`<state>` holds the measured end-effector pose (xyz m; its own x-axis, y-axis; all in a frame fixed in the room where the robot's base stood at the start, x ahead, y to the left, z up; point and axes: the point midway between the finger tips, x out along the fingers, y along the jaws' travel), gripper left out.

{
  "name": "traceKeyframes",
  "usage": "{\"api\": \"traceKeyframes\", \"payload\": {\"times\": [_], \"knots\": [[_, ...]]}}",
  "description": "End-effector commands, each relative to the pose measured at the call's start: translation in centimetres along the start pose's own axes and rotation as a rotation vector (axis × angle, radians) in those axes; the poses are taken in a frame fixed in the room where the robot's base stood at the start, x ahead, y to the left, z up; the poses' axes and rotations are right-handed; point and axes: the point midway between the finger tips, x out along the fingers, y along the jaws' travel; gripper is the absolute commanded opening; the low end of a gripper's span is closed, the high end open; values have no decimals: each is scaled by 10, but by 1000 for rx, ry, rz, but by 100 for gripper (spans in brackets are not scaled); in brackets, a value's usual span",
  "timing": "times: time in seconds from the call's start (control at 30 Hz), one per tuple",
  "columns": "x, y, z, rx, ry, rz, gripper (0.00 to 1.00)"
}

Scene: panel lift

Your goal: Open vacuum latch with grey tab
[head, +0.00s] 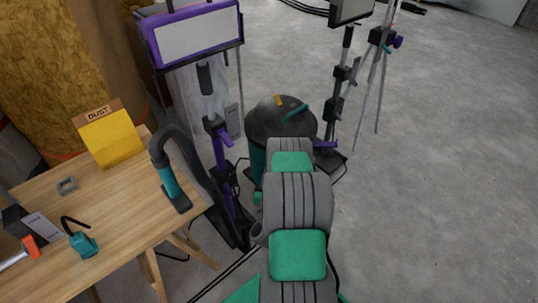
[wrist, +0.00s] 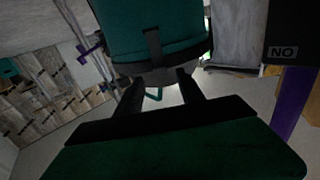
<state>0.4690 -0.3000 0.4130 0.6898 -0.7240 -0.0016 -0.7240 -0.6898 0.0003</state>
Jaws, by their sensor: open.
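The vacuum has a dark round lid (head: 275,118) and a teal body (head: 257,160); it stands on the floor just beyond my arm in the head view. In the wrist view its teal body (wrist: 178,28) fills the top middle, with a dark rim below. A dark grey strip (wrist: 153,44), which looks like the latch tab, lies across the teal wall and rim. My gripper (wrist: 160,78) is open, its two dark fingers pointing at the rim. The strip sits ahead of the gap between them; I cannot tell whether they touch the vacuum. My arm hides the gripper in the head view.
A wooden table (head: 120,205) with a hose nozzle (head: 171,185) and small tools stands at left. A purple-framed stand (head: 222,135) is close left of the vacuum. Another stand and a tripod (head: 375,75) are behind right. Open concrete floor (head: 440,190) lies right.

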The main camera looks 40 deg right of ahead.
Motion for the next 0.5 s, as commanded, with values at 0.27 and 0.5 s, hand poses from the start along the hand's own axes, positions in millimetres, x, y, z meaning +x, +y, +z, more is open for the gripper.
{"api": "traceKeyframes", "payload": {"times": [0.27, 0.5], "knots": [[44, 4, 3, 2, 1, 9, 45], [69, 2, 1, 1, -1, 4, 45]]}}
